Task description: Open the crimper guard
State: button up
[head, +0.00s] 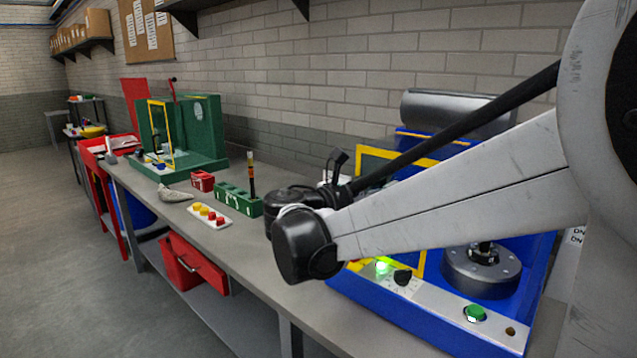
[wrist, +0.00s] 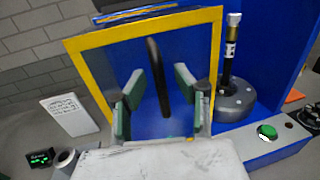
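The crimper guard (wrist: 88,75) is a yellow-framed clear panel on the front of a blue machine (wrist: 262,70). It looks shut, though I cannot be sure. In the wrist view its dark upright handle (wrist: 158,75) shows between the fingers of my gripper (wrist: 157,88). My gripper is open, with green-padded fingers on either side of the handle; whether they touch it I cannot tell. In the head view the guard's yellow frame (head: 390,154) is partly behind my arm, and my gripper is mostly hidden.
Right of the guard stands a dark round fixture (wrist: 236,100) with an upright post, near a green button (wrist: 267,132). A brick wall stands behind.

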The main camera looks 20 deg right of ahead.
jog(key=v, duration=1.1)
jog(key=shift+s, duration=0.15)
jog(key=s+d+f+m+y, duration=0.3)
jog(key=s+f+m+y, duration=0.55)
jog(key=f, duration=0.25)
jog(key=s+a+f+m+t+y, duration=0.2)
jog(key=s+a+f+m+y, duration=0.4)
jog(key=s+a+m+y, duration=0.3)
jog(key=a+m, duration=0.1)
jog(key=m, duration=0.2)
jog(key=shift+f+m+t, duration=0.15)
jog(key=shift+m+t, duration=0.15)
jog(key=shift+m, duration=0.05)
